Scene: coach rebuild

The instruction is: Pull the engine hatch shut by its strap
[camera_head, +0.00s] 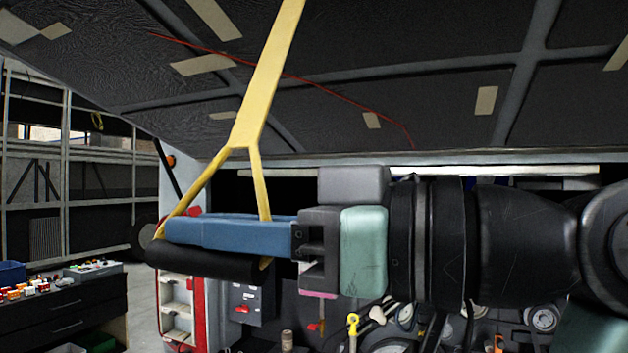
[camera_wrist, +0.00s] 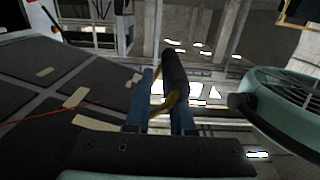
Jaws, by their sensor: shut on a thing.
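The engine hatch (camera_head: 400,70) is raised overhead, its dark, ribbed underside showing; it also shows at the left of the wrist view (camera_wrist: 50,95). A yellow strap (camera_head: 265,80) hangs taut-looking from it and forks into two legs down to a black cylindrical handle (camera_head: 205,266). My gripper (camera_head: 175,233) reaches in from the right, its blue fingers level at the handle. In the wrist view my gripper (camera_wrist: 164,88) is shut on the black handle (camera_wrist: 174,72), which lies between the two fingers. The far finger is mostly hidden in the head view.
The engine bay with pipes, gauges and round parts (camera_head: 405,318) lies behind and below my arm. A red-edged cabinet (camera_head: 180,305) stands left of it. A dark workbench (camera_head: 70,312) with small items is at the far left. Open floor lies between the bench and cabinet.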

